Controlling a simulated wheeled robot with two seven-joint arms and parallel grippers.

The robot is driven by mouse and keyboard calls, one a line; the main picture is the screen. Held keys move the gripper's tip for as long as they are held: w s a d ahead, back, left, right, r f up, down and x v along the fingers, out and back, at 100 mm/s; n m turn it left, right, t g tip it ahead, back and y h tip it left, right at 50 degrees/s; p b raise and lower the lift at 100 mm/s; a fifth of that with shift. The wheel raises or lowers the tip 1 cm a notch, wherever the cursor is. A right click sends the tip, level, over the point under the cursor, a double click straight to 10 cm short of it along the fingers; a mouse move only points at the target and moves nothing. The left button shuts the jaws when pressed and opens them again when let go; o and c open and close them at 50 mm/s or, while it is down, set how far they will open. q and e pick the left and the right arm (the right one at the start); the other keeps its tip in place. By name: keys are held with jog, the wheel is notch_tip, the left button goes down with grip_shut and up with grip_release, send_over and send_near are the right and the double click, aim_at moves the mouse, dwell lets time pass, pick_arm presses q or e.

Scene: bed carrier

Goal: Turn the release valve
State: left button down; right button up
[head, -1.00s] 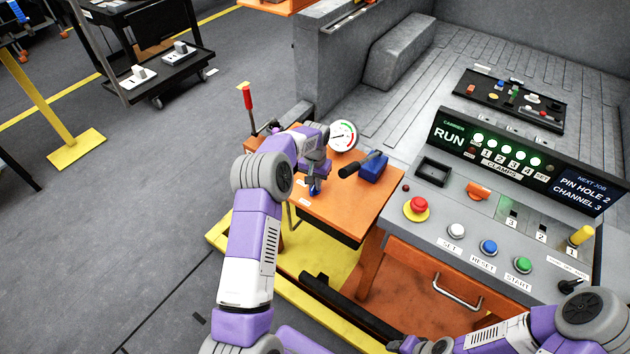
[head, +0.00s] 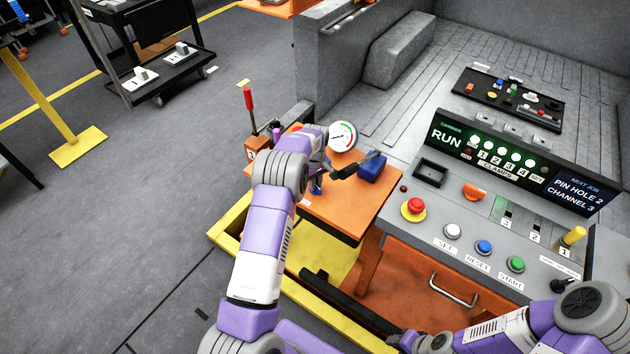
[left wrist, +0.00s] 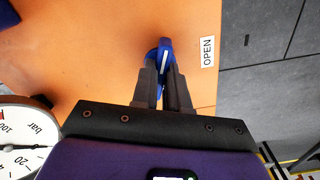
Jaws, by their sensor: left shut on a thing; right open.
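The release valve is a small blue handle (left wrist: 165,56) with a white stripe, on an orange panel (left wrist: 110,50). It shows beside an OPEN label (left wrist: 208,52) in the left wrist view. My left gripper (left wrist: 163,85) is shut on the handle, with one dark finger on each side. In the head view the blue valve (head: 316,187) is partly hidden by my left wrist and gripper.
A round pressure gauge (head: 342,136) stands behind the panel. A blue block with a black handle (head: 371,167) is right of my gripper. A red-handled lever (head: 249,108) stands at the left. The button console (head: 470,215) lies to the right.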

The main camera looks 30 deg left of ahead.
pick_arm(q)
jog(key=shift+n+p, duration=0.4)
jog(key=shift+n, duration=1.9)
jog(key=c, duration=1.1)
grip_release()
jog(key=shift+c, duration=0.2)
notch_tip(320, 180, up, 8)
jog(key=shift+f+p, duration=0.15)
jog(key=shift+p, duration=0.7)
